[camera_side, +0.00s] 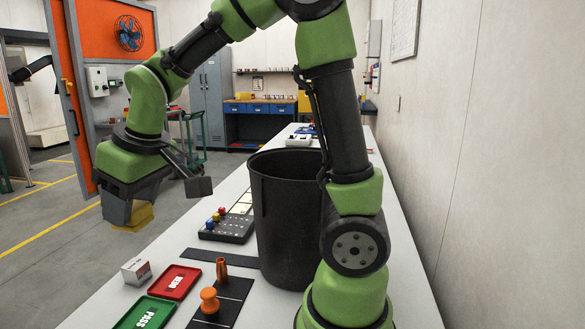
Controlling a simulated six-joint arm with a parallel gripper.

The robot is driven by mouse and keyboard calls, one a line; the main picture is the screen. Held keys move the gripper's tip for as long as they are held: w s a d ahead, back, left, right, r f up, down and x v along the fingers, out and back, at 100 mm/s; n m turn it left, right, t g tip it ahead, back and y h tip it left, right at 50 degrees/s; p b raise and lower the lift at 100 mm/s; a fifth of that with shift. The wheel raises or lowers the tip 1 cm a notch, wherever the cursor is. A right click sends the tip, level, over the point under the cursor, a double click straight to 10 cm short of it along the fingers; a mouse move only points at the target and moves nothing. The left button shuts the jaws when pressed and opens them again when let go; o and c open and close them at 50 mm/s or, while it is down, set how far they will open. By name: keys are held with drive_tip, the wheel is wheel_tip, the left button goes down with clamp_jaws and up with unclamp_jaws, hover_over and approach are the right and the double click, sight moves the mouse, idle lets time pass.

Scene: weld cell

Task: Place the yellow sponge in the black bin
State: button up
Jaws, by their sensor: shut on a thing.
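The yellow sponge (138,217) is at the lower end of my gripper (125,212), at the left of the side view. My gripper is shut on the sponge, and its dark body hides part of it. They are raised, left of the table's edge in the picture. The black bin (278,225) stands upright on the white table near the middle, right of my gripper and apart from it. Its open top shows, but its bottom inside is hidden.
A control box with coloured buttons (228,228) sits left of the bin. In front are a red tray (174,282), a green tray (146,314), a small white box (136,270) and orange pieces (209,301) on a black strip. A wall runs along the right.

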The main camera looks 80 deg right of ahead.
drive_tip(key=r, duration=0.6)
drive_tip(key=shift+d+r, duration=0.2)
drive_tip(key=shift+r, duration=0.1)
drive_tip(key=s+d+f+m+g+h, duration=0.1)
drive_tip(key=s+d+m+g+h, duration=0.2)
drive_tip(key=d+m, duration=0.6)
drive_tip(key=s+d+m+g+h, duration=0.2)
drive_tip(key=s+d+m, duration=0.35)
drive_tip(key=m, duration=0.55)
drive_tip(key=s+d+m+g+y, duration=0.1)
drive_tip(key=s+d+m+y, duration=0.45)
drive_tip(key=m, duration=0.75)
drive_tip(key=s+d+m+g+y, duration=0.2)
drive_tip(key=s+d+m+y, duration=0.1)
drive_tip(key=s+m, duration=0.75)
drive_tip(key=shift+m, duration=0.75)
drive_tip(key=f, duration=1)
drive_tip(key=w+f, duration=0.1)
drive_tip(key=f, duration=0.9)
drive_tip(key=w+f, duration=0.1)
drive_tip(key=f, duration=0.8)
drive_tip(key=shift+w+f, duration=0.15)
drive_tip(key=shift+f, duration=0.25)
drive_tip(key=shift+f, duration=0.15)
